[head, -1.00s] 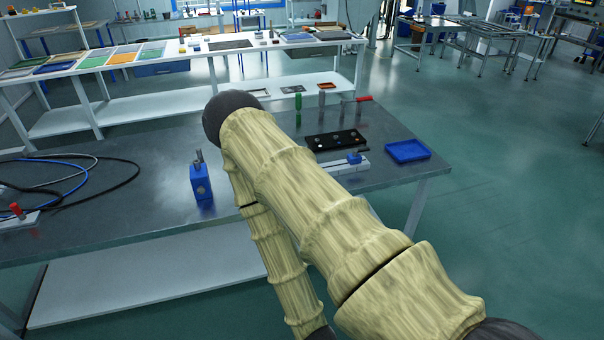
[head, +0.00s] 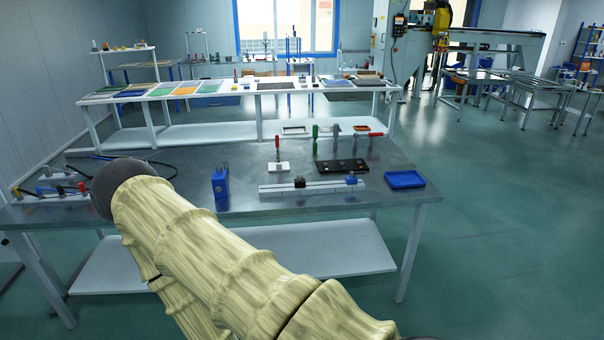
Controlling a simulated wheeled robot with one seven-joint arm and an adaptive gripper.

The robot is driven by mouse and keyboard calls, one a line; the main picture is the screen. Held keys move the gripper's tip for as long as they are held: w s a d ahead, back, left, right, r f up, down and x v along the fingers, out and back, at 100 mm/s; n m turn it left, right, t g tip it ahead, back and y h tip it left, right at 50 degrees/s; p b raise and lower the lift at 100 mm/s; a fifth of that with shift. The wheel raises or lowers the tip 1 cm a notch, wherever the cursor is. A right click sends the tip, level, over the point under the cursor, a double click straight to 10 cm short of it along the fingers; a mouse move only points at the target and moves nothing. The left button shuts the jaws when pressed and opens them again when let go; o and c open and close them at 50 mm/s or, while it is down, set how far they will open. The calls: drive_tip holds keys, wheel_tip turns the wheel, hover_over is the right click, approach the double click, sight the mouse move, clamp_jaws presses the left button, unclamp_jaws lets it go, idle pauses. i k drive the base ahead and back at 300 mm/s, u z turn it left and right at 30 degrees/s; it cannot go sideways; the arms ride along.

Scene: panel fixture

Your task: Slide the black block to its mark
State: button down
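The black block (head: 300,182) sits on a light grey rail (head: 325,188) that lies along the front part of the metal table. It stands near the middle of the rail. A blue block (head: 351,180) sits near the rail's right end. I cannot make out a mark on the rail at this size. My arm crosses the lower left of the head view, in a pale ribbed cover, with its dark rounded joint over the table's left part. My gripper is not in view.
A blue stand (head: 220,183) is left of the rail. A black plate with holes (head: 342,166), a blue tray (head: 405,179) and a red-handled clamp (head: 278,155) are close by. Cables and small fixtures (head: 55,187) lie at the left. The table front centre is clear.

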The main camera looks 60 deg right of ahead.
sight(302, 184)
drive_tip(key=z, duration=0.1)
drive_tip(key=i, duration=1.3)
drive_tip(key=z, duration=1.25)
drive_tip(key=i, duration=0.85)
drive_tip(key=z, duration=0.85)
